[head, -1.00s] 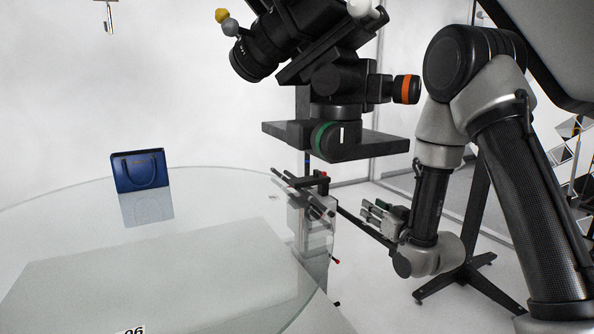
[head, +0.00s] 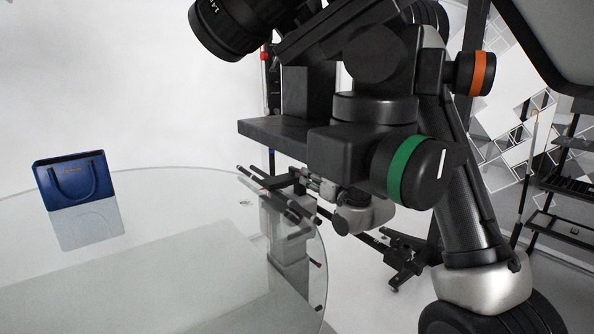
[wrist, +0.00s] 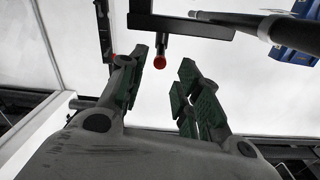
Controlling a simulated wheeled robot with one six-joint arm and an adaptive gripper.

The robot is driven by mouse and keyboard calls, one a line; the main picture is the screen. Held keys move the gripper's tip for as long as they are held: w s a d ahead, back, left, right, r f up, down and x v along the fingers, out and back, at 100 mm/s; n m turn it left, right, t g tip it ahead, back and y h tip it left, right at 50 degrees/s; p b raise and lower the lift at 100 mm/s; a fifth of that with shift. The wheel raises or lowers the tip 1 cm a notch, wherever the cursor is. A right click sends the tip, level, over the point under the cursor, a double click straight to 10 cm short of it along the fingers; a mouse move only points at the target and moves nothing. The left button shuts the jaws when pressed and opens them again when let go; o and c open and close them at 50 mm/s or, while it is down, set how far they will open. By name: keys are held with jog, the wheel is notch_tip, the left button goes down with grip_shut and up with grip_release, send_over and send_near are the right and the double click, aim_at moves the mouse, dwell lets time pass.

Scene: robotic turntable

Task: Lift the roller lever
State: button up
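The roller mechanism (head: 280,200) sits at the right edge of the glass turntable, with dark rods and small red tips. I cannot tell for sure which rod is the roller lever. In the wrist view, a black bracket (wrist: 182,22) and a dark rod (wrist: 225,17) with a thicker cylinder cross the top. A red-tipped pin (wrist: 160,62) hangs from the bracket. My gripper (wrist: 160,88) is open and empty, its green-padded fingers either side of the pin in the picture; contact is not visible. In the head view, my gripper (head: 312,184) is beside the mechanism, partly hidden by the camera rig.
The glass turntable (head: 190,230) fills the lower left. A blue handbag (head: 77,180) stands on it. Dark shelves (head: 565,190) stand at the right.

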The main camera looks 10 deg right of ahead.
jog(key=x, duration=0.6)
jog(key=shift+w, duration=0.15)
grip_shut()
